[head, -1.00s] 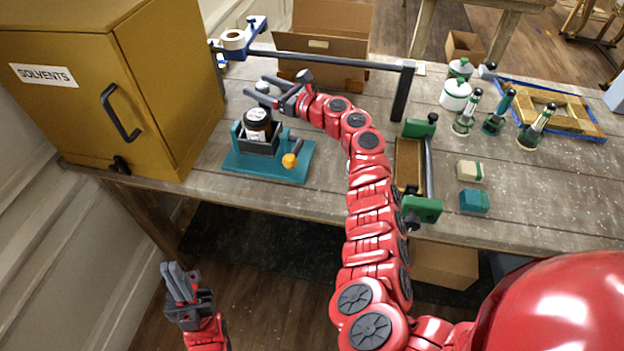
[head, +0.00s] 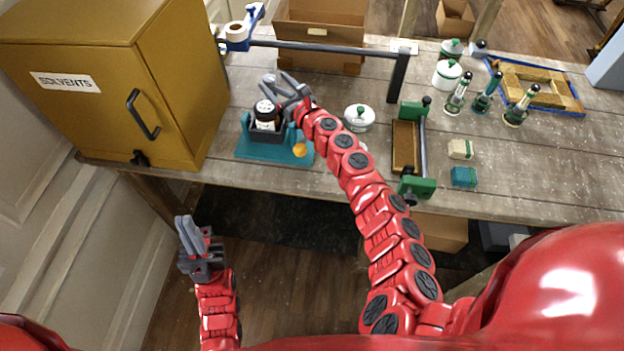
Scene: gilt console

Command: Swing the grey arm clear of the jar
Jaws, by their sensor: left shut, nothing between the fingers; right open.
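The jar (head: 265,123), brown with a white label and dark lid, stands upright in a holder on a teal base (head: 262,149). An orange ball knob (head: 300,150) is at the base's right end. My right gripper (head: 277,86) is open, just above and behind the jar's lid, with its wrist to the right. I cannot tell the grey arm from the grey gripper fingers there; it is at least partly hidden. Whether the fingers touch it is unclear. My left gripper (head: 185,232) is shut and empty, low in front of the table.
A yellow solvents cabinet (head: 105,115) stands to the left. A dark rail (head: 310,46) on posts runs behind the holder. A white lidded pot (head: 359,117) and a green-ended fixture (head: 411,150) are to the right.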

